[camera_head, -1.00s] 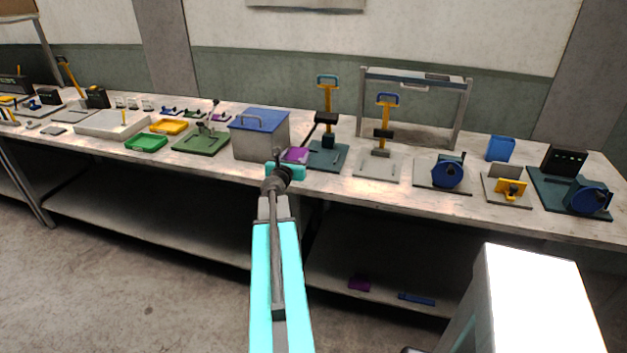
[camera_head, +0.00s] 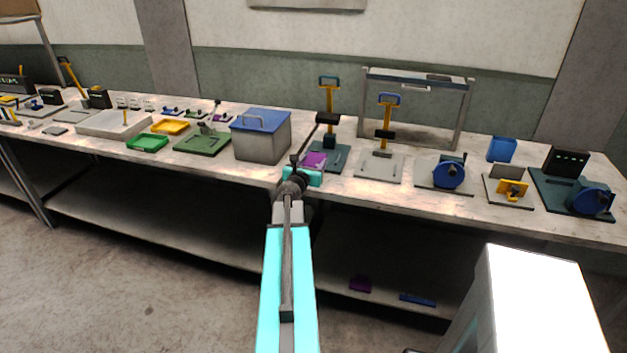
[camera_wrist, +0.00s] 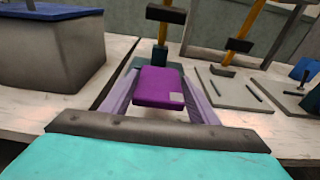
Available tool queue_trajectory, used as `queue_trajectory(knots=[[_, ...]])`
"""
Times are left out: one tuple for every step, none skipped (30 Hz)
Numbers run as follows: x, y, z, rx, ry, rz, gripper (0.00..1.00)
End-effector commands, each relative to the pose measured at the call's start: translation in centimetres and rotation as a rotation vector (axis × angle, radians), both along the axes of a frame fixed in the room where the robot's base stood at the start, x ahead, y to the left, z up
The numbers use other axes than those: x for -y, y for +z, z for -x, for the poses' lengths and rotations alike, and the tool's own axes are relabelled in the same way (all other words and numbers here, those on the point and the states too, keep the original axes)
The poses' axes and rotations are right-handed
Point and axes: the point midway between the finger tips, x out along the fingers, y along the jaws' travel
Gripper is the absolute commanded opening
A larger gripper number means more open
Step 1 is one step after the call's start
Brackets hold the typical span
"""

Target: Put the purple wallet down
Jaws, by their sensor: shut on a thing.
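The purple wallet (camera_wrist: 160,87) is held between the two fingers of my gripper (camera_wrist: 160,98), flat side up, with a small pale patch on its near right corner. In the head view the wallet (camera_head: 314,159) shows just beyond my gripper (camera_head: 303,170), over the front part of the bench, in front of the dark teal press base. I cannot tell whether it touches the bench top.
A grey box with a blue lid (camera_head: 261,136) stands left of the wallet. A teal-based press with a yellow handle (camera_head: 329,120) is right behind it, and a grey-based press (camera_head: 382,150) is to the right. Another purple item (camera_head: 360,284) lies on the lower shelf.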

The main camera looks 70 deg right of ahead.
Motion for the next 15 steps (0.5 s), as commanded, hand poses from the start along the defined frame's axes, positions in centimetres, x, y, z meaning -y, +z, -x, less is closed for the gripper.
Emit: queue_trajectory(knots=[[0.0, -0.9, 0.0, -0.002, 0.0, -0.001, 0.28], [0.0, -1.2, 0.0, -0.001, 0.0, -0.001, 0.28], [0.0, -1.7, 0.0, -0.002, 0.0, -0.001, 0.28], [0.0, -2.0, 0.0, -0.001, 0.0, -0.001, 0.28], [0.0, -2.2, 0.0, -0.001, 0.0, -0.001, 0.28], [0.0, -2.4, 0.0, -0.001, 0.0, 0.0, 0.28], [0.0, -2.5, 0.0, 0.0, 0.0, 0.0, 0.28], [0.0, -2.5, 0.0, 0.001, 0.0, 0.0, 0.28], [0.0, -2.6, 0.0, 0.001, 0.0, 0.0, 0.28], [0.0, -2.6, 0.0, 0.001, 0.0, 0.0, 0.28], [0.0, -2.5, 0.0, 0.001, 0.0, 0.001, 0.28], [0.0, -2.5, 0.0, 0.001, 0.0, 0.001, 0.28], [0.0, -2.5, 0.0, 0.001, 0.0, 0.001, 0.28], [0.0, -2.5, 0.0, 0.001, 0.0, 0.001, 0.28], [0.0, -2.5, 0.0, 0.001, 0.0, 0.001, 0.28]])
